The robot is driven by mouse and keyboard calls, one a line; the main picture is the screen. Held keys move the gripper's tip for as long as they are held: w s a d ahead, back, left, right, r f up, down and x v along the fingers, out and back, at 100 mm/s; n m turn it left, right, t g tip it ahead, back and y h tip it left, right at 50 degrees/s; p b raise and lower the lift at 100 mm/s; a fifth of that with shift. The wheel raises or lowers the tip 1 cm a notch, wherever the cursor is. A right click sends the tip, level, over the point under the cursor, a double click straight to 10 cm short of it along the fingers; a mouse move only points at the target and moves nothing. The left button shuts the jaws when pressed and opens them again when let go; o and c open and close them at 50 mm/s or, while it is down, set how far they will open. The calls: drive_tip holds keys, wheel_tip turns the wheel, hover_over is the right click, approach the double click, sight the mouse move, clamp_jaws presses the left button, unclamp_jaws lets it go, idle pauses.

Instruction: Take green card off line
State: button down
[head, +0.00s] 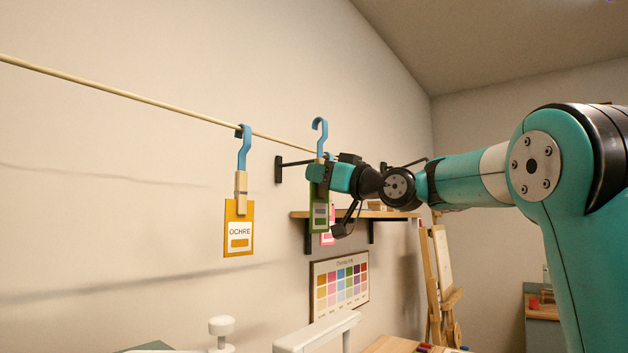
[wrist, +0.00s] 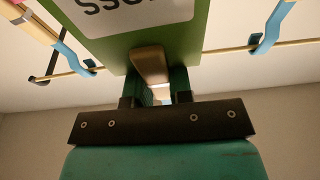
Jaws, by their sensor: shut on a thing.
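The green card (head: 319,214) hangs from a wooden peg and a blue hook (head: 319,137). My gripper (head: 320,174) is shut on its peg, which shows between the fingers in the wrist view (wrist: 150,64). The hook's curved top stands clearly above the line (head: 190,110) in the head view and appears clear of it. The green card (wrist: 124,48) fills the upper middle of the wrist view, with part of its white label.
The ochre card (head: 238,234) hangs on the line to the left. A pink card (head: 327,239) is partly hidden behind the green one. A wall shelf (head: 300,214) on black brackets and a colour chart (head: 340,285) are behind and below. Two blue hooks flank the green card in the wrist view.

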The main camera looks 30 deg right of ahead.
drive_tip(key=r+b+v, duration=0.1)
drive_tip(key=b+v, duration=0.2)
drive_tip(key=v, duration=0.3)
drive_tip(key=shift+r, duration=0.15)
idle(0.5)
drive_tip(key=shift+s+d, duration=0.1)
drive_tip(key=shift+s, duration=0.1)
